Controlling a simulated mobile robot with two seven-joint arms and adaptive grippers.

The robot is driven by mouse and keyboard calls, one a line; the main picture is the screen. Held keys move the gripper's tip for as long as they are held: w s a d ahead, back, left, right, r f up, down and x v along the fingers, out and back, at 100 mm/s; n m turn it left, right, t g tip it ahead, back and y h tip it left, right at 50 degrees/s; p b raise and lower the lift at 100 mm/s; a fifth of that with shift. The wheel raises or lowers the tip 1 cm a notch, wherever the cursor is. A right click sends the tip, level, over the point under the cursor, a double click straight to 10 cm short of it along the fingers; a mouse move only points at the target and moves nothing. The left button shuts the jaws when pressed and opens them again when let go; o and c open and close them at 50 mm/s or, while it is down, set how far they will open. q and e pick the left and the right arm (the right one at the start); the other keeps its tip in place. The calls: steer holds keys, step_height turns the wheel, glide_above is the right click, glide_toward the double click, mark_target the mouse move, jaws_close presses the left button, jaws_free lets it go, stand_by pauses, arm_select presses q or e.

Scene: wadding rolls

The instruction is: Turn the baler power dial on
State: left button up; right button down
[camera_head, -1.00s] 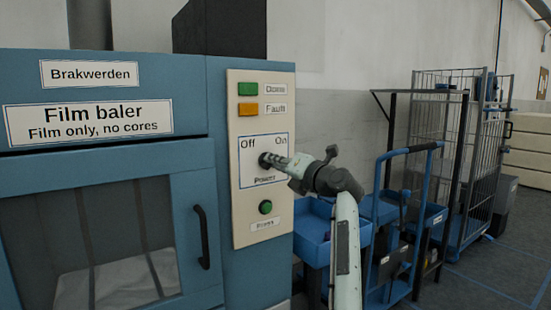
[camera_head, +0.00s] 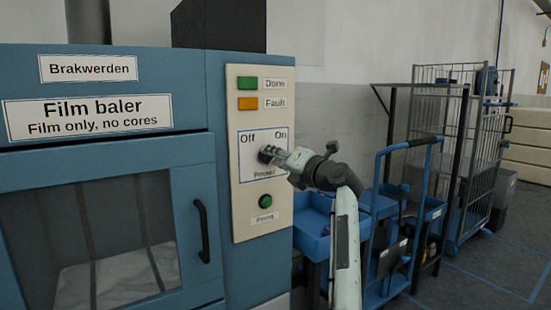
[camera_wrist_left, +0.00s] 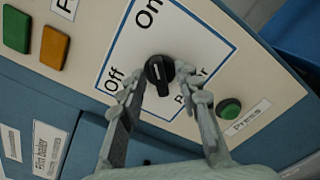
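The black power dial (camera_wrist_left: 159,74) sits on the cream control panel (camera_head: 243,205) of the blue film baler. In the left wrist view, "Off" is left of the dial and "On" is above it. A small pale mark shows on the dial's left side; its exact setting is hard to tell. My left gripper (camera_head: 270,155) reaches the panel from the right. In the wrist view its fingers (camera_wrist_left: 160,77) are apart, one on each side of the dial, with a small gap at the left finger. In the head view the fingers partly hide the dial. My right gripper is not in view.
A green push button (camera_head: 265,201) is below the dial, with green (camera_head: 247,83) and orange (camera_head: 247,103) indicators above. The baler door has a black handle (camera_head: 202,231). Blue trolleys (camera_head: 385,230) and a wire cage (camera_head: 440,120) stand to the right.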

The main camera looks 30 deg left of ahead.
arm_select(q)
steer(key=shift+d, duration=0.1)
steer(key=v, duration=1.2)
